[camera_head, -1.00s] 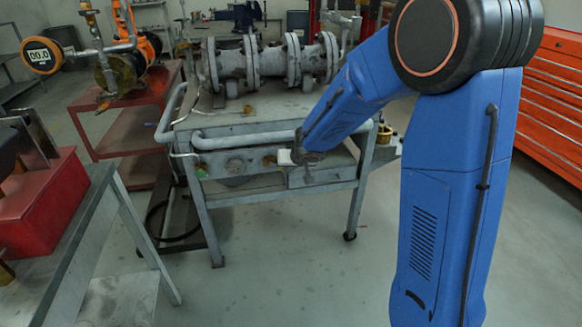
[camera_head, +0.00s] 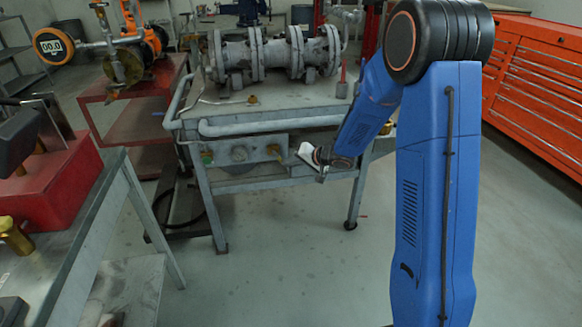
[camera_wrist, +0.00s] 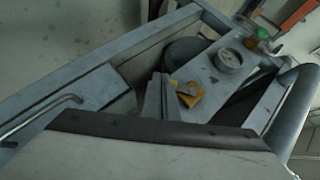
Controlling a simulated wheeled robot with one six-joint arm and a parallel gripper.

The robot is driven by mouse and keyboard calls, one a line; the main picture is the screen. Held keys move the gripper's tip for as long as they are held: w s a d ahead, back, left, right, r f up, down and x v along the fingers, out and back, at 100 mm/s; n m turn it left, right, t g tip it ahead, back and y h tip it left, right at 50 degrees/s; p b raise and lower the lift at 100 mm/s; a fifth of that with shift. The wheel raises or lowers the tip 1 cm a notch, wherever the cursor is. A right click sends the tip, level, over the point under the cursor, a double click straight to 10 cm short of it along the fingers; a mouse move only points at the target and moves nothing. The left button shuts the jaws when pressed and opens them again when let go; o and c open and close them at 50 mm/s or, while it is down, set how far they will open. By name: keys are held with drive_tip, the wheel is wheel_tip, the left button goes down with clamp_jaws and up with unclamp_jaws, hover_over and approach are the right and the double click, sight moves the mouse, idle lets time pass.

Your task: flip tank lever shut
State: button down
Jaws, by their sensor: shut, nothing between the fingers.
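My gripper (camera_head: 308,153) is low in front of the workbench, just right of its front control panel (camera_head: 222,155). Its shut, empty fingers (camera_wrist: 158,94) show small in the wrist view. A yellow lever-like part (camera_head: 273,150) is on the panel, left of the gripper; it also shows in the wrist view (camera_wrist: 187,94), apart from the fingers. An orange tank (camera_head: 150,40) with brass fittings stands on the red cart at the back left. I cannot make out which part is the tank lever.
The workbench (camera_head: 255,185) carries a grey flanged pipe valve (camera_head: 270,54). A bent grey rail (camera_head: 260,126) runs along its front. A round gauge (camera_head: 54,46) reads 00.0 at upper left. A grey table (camera_head: 80,215) stands at left. Floor in front is clear.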

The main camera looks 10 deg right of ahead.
drive_tip(key=shift+a+f+m+t+y, duration=0.3)
drive_tip(key=shift+a+f+m+y, duration=0.3)
drive_tip(key=shift+y, duration=0.4)
drive_tip(key=shift+d+r, duration=0.1)
drive_tip(key=shift+r, duration=0.05)
drive_tip(key=shift+r, duration=0.6)
drive_tip(key=shift+s, duration=0.1)
